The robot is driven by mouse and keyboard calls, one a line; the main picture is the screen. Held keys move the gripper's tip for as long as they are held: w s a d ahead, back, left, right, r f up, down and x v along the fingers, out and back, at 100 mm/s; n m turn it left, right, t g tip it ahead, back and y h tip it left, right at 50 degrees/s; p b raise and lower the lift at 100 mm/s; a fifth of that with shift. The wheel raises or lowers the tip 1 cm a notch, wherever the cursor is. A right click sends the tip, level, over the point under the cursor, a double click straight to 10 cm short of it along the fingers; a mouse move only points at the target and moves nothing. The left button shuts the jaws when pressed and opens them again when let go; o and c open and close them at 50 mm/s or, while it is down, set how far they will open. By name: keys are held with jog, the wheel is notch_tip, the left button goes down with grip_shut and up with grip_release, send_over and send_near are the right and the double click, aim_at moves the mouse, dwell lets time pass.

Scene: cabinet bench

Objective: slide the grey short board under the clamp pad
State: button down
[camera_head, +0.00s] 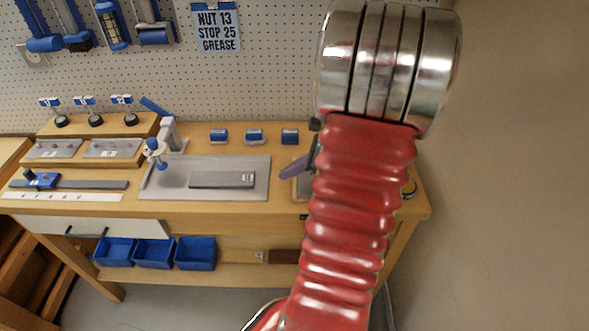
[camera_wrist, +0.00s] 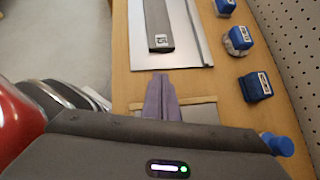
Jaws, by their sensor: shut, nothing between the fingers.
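The grey short board (camera_head: 222,180) lies flat on the metal plate (camera_head: 258,163) on the bench, to the right of the clamp. Its labelled end also shows in the wrist view (camera_wrist: 157,22). The clamp (camera_head: 170,135) stands at the plate's left part, with its blue-topped pad (camera_head: 155,152) over the plate. The pad and the board are apart in the head view. My gripper (camera_wrist: 162,78) has its purple fingers shut and empty, pointing at the board's labelled end from a short distance. In the head view it shows right of the plate (camera_head: 293,168), partly hidden by my arm.
Blue-topped blocks (camera_head: 254,135) stand behind the plate. A wooden-edged tray (camera_wrist: 200,112) lies beneath my fingers. A rail with a blue slider (camera_head: 42,180) and a white strip (camera_head: 62,197) lie left. Blue bins (camera_head: 195,253) sit on the lower shelf.

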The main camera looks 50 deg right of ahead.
jog(key=x, duration=0.4)
jog(key=shift+f, duration=0.15)
jog(key=w, duration=0.1)
jog(key=w+a, duration=0.1)
jog(key=shift+w+a, duration=0.15)
jog(key=shift+w, duration=0.25)
jog(key=shift+w+a, duration=0.25)
jog(key=shift+w, duration=0.3)
